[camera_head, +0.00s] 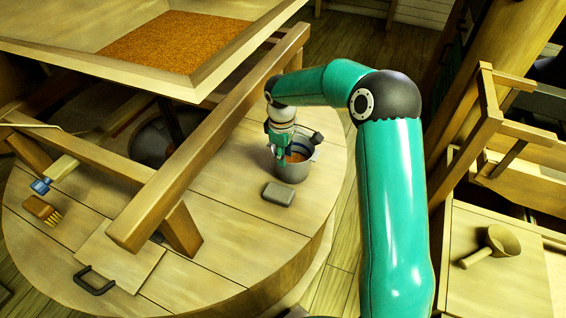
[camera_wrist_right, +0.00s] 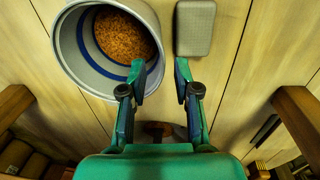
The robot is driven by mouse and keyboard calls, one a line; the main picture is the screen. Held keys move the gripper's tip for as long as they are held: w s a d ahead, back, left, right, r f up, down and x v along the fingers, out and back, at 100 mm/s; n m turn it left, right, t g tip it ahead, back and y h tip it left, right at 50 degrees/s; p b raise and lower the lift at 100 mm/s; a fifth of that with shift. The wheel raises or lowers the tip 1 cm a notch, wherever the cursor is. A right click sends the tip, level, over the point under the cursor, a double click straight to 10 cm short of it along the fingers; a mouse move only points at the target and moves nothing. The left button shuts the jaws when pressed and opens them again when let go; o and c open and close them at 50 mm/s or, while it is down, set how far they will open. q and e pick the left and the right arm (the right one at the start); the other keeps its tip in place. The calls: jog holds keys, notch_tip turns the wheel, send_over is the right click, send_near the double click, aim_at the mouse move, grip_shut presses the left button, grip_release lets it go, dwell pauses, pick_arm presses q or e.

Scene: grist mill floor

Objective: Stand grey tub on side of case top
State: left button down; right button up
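The grey tub (camera_head: 292,175) has a blue band and holds orange-brown grain. It stands upright on the round wooden case top (camera_head: 245,250), near its right edge. In the wrist view the tub (camera_wrist_right: 70,60) is at the upper left. My right gripper (camera_head: 283,158) points down at the tub's rim. In the wrist view its fingers (camera_wrist_right: 160,76) are apart, the left fingertip over the tub's opening and the right one outside the wall. Whether either finger touches the wall cannot be told. My left gripper is not in view.
A grey block (camera_head: 278,194) lies close to the tub. A wooden beam (camera_head: 205,140) crosses the case top, under the grain hopper (camera_head: 245,42). A brush (camera_head: 42,211) and blue-ended tool (camera_head: 55,176) lie left. A scoop (camera_head: 492,246) rests right. The front right of the top is clear.

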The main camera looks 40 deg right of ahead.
jog(key=r, duration=0.4)
jog(key=r+p, duration=0.1)
jog(key=r, duration=0.1)
jog(key=shift+s+a, duration=0.1)
jog(key=shift+a, duration=0.15)
jog(key=shift+f, duration=0.1)
